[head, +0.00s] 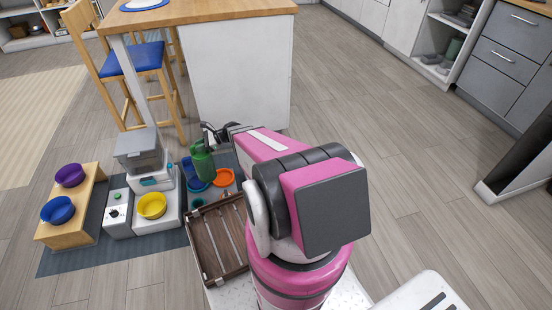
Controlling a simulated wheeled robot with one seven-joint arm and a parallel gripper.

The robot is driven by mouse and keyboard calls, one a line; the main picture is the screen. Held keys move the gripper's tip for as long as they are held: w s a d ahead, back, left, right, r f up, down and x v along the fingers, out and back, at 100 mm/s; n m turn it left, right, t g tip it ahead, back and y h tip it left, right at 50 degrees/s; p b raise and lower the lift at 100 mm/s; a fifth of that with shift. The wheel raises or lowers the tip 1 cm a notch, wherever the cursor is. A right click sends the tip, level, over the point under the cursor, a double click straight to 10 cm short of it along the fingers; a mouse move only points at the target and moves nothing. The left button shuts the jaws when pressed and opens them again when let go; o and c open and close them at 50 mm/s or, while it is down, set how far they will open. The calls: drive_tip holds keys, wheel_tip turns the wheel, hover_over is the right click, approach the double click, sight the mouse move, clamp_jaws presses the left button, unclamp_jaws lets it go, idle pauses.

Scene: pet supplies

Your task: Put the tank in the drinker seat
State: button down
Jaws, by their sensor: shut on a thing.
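A green bottle-shaped tank (203,164) is upright, slightly tilted, beyond my arm. My gripper (209,143), dark and partly hidden by my pink arm, is shut on the upper part of the tank. A blue round piece (197,185) shows below and left of the tank, and an orange round dish (224,177) is just to the right. I cannot tell which of these is the drinker seat, nor whether the tank's lower end touches the blue piece.
A grey and white feeder with a yellow bowl (152,205) stands left of the tank. A wooden stand (88,205) holds a purple bowl (69,175) and a blue bowl (57,210). A brown slatted tray (217,240) is in front. A table (236,70) and chair (140,60) stand behind. The floor at right is clear.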

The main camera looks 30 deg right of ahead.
drive_tip(key=s+d+r+m+t+h, duration=0.1)
drive_tip(key=s+d+r, duration=0.15)
drive_tip(key=r, duration=0.75)
drive_tip(key=s+d+r+m+t, duration=0.15)
drive_tip(key=d+r, duration=0.25)
drive_tip(key=r, duration=0.6)
drive_tip(key=s+d+r+m+t+h, duration=0.15)
drive_tip(key=d+r, duration=0.25)
drive_tip(key=r, duration=0.5)
drive_tip(key=w+d+f+m+t+h, duration=0.1)
drive_tip(key=w+d+f, duration=0.2)
drive_tip(key=d+f, duration=0.8)
drive_tip(key=w+d+f+m+t+h, duration=0.1)
drive_tip(key=w+d+f+m, duration=0.1)
drive_tip(key=d+f, duration=1)
drive_tip(key=w+d+f+m+t+h, duration=0.1)
drive_tip(key=w+d+f+h, duration=0.1)
drive_tip(key=d+f, duration=1)
drive_tip(key=shift+w+f+m+t, duration=0.4)
drive_tip(key=shift+w+f, duration=0.4)
drive_tip(key=shift+f, duration=1.65)
